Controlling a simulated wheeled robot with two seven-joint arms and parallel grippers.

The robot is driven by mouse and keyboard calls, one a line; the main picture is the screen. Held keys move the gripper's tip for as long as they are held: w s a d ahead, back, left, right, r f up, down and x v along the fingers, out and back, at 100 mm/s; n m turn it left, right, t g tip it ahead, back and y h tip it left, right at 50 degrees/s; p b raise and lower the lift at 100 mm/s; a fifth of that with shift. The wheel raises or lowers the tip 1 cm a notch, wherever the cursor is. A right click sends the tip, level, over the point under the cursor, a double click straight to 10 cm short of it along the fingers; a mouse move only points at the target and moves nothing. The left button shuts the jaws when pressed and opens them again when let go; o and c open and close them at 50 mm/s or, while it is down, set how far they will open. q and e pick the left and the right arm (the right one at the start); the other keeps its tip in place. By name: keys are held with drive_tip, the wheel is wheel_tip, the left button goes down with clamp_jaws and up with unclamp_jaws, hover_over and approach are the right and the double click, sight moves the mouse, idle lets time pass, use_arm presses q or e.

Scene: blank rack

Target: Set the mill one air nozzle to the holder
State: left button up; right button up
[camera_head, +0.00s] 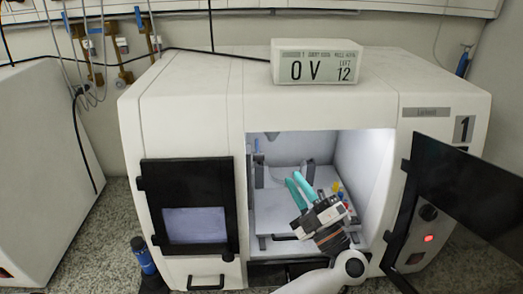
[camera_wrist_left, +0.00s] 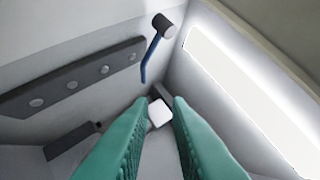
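Mill one (camera_head: 190,110), a white machine marked 1, stands with its right-hand door (camera_head: 470,185) swung open. My left gripper (camera_head: 294,177) is inside its lit chamber, its teal fingers pointing up and left. In the left wrist view the fingers (camera_wrist_left: 159,100) are apart, with nothing visibly held between them. Ahead of them on the chamber wall is a blue tube with a dark round head (camera_wrist_left: 157,48), likely the air nozzle. A small blue piece also shows at the chamber's left side in the head view (camera_head: 257,145). I cannot make out the holder for certain. My right gripper is not seen.
The chamber frame surrounds my arm closely. A display box (camera_head: 316,62) sits on top. A blue-and-black bottle-like object (camera_head: 144,256) stands outside, lower left.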

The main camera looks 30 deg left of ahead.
sight(258, 148)
use_arm(q)
drive_tip(key=w+a+r+g+p, duration=0.1)
drive_tip(key=a+r+p, duration=0.1)
drive_tip(key=a, duration=0.3)
drive_tip(key=w+a+r+n+g+p, duration=0.1)
drive_tip(key=w+a+r+g+p, duration=0.1)
drive_tip(key=a, duration=0.4)
drive_tip(key=shift+w+n+y+p, duration=0.2)
drive_tip(key=shift+n+y+p, duration=0.1)
drive_tip(key=shift+p, duration=0.6)
drive_tip(key=shift+d, duration=0.1)
drive_tip(key=shift+c, duration=0.4)
clamp_jaws()
